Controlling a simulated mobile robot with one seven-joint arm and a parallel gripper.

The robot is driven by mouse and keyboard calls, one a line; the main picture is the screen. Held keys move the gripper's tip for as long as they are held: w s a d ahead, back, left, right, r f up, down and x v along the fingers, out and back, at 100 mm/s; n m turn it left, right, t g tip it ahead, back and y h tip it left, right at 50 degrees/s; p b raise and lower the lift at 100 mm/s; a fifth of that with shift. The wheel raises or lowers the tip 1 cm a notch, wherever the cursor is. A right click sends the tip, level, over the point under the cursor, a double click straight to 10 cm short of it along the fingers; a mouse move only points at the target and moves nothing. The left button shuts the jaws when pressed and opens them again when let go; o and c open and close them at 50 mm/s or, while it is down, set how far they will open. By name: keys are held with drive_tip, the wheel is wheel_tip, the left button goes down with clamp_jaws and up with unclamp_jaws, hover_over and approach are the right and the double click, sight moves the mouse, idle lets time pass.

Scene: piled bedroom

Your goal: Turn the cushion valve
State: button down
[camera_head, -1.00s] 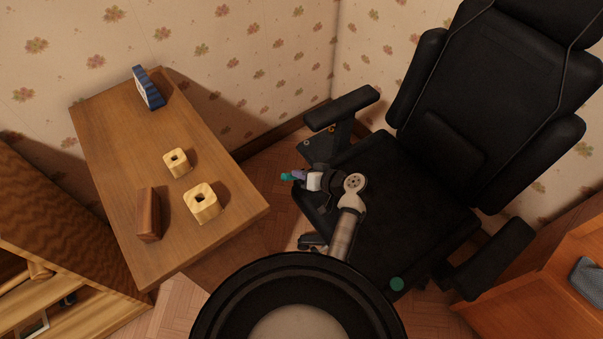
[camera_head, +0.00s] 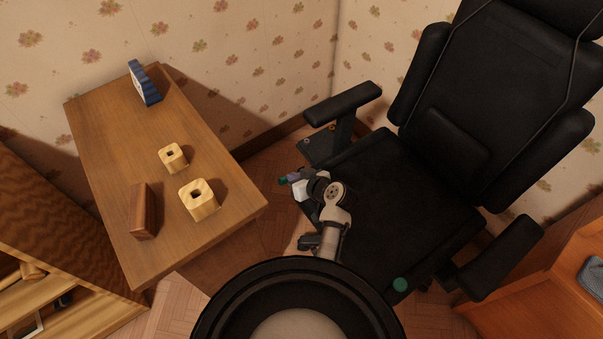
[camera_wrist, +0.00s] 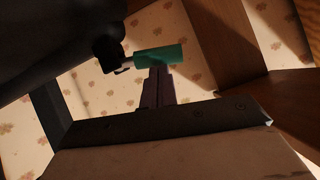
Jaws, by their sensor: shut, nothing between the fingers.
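A green cylindrical knob (camera_wrist: 160,55) sits on a short metal stem (camera_wrist: 127,64) at the black chair's edge in the wrist view. It also shows as a small green tip at the seat's left side in the head view (camera_head: 283,181). A second round green knob (camera_head: 400,285) is at the seat's front edge. I cannot tell which is the cushion valve. My gripper (camera_head: 293,177) is at the left side of the seat. Its purple fingers (camera_wrist: 156,86) are shut and empty, with their tips at the underside of the green cylinder; whether they touch is unclear.
The black chair (camera_head: 400,200) with armrests (camera_head: 342,104) stands right of my arm. A wooden table (camera_head: 170,240) with two pale blocks, a brown block and a blue-edged object is at left. Wooden furniture (camera_head: 530,290) stands at right. A narrow floor gap lies between table and chair.

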drive_tip(key=shift+s+a+f+n+h+b, duration=0.15)
drive_tip(key=shift+a+f+n+h+b, duration=0.1)
drive_tip(key=shift+f+n+h+b, duration=0.2)
drive_tip(key=shift+r, duration=0.15)
idle(0.3)
